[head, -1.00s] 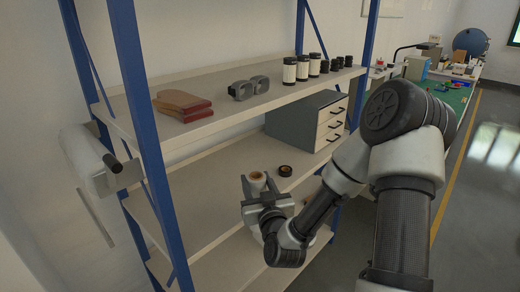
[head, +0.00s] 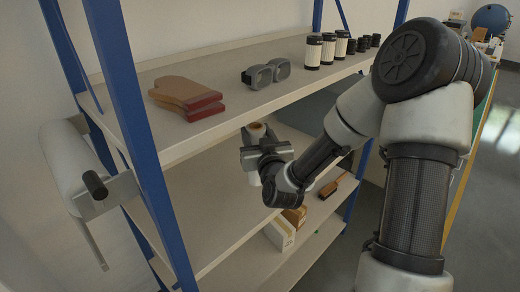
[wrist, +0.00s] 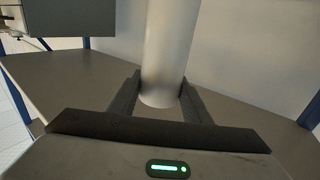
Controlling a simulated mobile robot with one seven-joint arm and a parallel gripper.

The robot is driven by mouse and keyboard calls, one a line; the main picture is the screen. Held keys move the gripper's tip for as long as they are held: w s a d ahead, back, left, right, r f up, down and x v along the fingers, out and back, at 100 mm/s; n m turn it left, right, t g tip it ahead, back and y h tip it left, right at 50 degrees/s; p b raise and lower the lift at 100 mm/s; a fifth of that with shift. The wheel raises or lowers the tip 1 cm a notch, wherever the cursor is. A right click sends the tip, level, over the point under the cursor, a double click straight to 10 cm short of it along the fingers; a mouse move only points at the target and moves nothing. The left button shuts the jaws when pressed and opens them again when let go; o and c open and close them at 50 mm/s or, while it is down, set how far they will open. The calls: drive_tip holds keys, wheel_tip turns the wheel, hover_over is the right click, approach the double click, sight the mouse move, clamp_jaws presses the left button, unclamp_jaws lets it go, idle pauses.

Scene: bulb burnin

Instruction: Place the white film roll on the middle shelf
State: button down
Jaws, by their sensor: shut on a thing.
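The middle shelf (head: 195,195) is the board below the one with the goggles. In the head view the gripper is at this shelf's front side, below the top shelf's edge. I cannot tell whether the roll touches the board; the gripper hides much of it.
The top shelf (head: 225,118) holds red-brown mitts (head: 186,98), grey goggles (head: 266,73) and several bottles. Blue posts (head: 140,135) frame the rack. A box (head: 280,232) and brush (head: 333,186) sit lower down.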

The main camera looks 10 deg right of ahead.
drive_tip(key=shift+f, duration=2.7)
drive_tip(key=shift+f+b, duration=0.15)
drive_tip(key=shift+b, duration=0.2)
drive_tip(key=c, duration=1.4)
unclamp_jaws()
drive_tip(key=shift+f, duration=0.1)
drive_tip(key=o, duration=0.5)
drive_tip(key=shift+c, duration=0.2)
